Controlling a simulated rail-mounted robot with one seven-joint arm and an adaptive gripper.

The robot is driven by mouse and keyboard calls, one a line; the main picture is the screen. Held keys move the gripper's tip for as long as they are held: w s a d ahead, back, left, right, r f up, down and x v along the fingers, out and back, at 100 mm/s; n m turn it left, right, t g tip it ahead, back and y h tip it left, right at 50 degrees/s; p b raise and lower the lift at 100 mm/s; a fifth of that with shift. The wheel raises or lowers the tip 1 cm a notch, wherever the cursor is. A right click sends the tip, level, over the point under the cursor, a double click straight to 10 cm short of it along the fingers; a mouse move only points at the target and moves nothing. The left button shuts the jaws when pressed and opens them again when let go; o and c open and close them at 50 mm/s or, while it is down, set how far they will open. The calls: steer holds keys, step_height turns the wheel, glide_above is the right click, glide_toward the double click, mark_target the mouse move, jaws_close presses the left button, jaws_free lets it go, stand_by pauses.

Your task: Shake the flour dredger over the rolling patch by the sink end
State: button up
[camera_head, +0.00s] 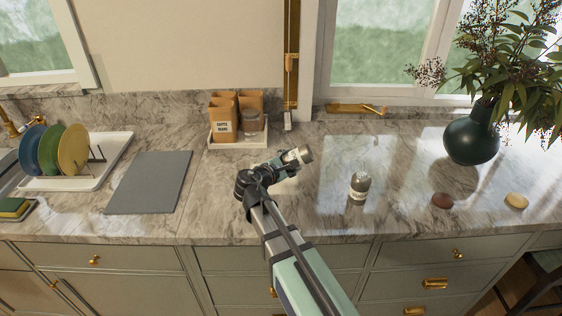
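A small shaker (359,188) with a grey domed top and a pale labelled body stands upright on the marble counter, right of my arm. It looks like the flour dredger, but the label is too small to read. A flat grey board (149,182) lies on the counter near the sink end, left of my arm. My gripper (297,156) is over the counter between the two, apart from the shaker, and points right. A pale, silvery part shows at its tip. I cannot tell whether this is its fingers or something held.
A white tray (103,174) with upright plates and a sponge (14,208) are at the left by the sink. Brown canisters and a glass jar stand on a tray (237,144) at the back. A dark vase (471,135) and two small round objects (442,201) (516,201) are at right.

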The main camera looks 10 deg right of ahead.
steer(key=d, duration=0.6)
steer(key=shift+s+d, duration=0.15)
steer(key=shift+s, duration=0.2)
steer(key=w+a, duration=0.2)
steer(key=a, duration=1.5)
steer(key=shift+w, duration=2.75)
steer(key=shift+s+d, duration=0.95)
steer(key=shift+d, duration=7.85)
steer(key=shift+w, duration=2.9)
steer(key=w+a, duration=0.1)
steer(key=a, duration=1.5)
steer(key=shift+w+a+b, duration=0.35)
steer(key=shift+w+b, duration=0.05)
steer(key=shift+b, duration=0.05)
